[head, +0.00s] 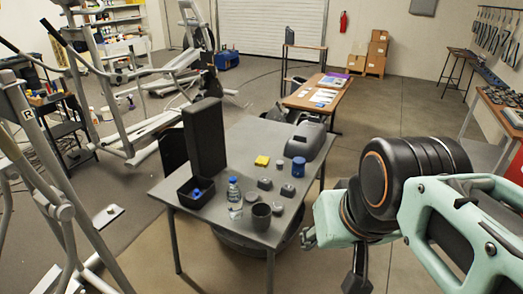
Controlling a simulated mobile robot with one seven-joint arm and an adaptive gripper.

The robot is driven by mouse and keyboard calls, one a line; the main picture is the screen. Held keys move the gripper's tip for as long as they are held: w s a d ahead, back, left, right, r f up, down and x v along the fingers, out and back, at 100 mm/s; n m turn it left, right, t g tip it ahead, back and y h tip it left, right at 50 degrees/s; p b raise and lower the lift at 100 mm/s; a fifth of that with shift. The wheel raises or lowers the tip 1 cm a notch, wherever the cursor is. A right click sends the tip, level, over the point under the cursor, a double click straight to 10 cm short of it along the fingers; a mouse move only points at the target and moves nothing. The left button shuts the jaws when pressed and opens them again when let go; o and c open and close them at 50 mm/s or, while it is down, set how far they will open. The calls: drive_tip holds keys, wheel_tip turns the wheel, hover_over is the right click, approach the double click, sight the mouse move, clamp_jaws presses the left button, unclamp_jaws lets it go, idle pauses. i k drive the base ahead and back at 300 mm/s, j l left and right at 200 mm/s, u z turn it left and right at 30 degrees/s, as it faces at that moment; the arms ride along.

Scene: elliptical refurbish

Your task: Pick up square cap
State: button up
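Two small dark grey caps with squarish outlines lie on the grey table, one cap (265,184) near the middle and another cap (278,208) a little nearer to me. I cannot tell which is the square cap. My arm comes in from the right, and its end, my gripper (357,282), hangs low right of the table, apart from the caps. It is dark and partly cut off by the bottom edge, so its fingers do not show clearly.
On the grey table (225,205) stand a tall dark block (204,138), open box (190,198), water bottle (234,198), dark cup (261,217), blue can (298,167), yellow block (262,161) and grey housing (309,140). Exercise machines stand left. The table's right front corner is bare.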

sight(265, 184)
drive_tip(key=i+l+u, duration=0.45)
drive_tip(key=i+l, duration=0.35)
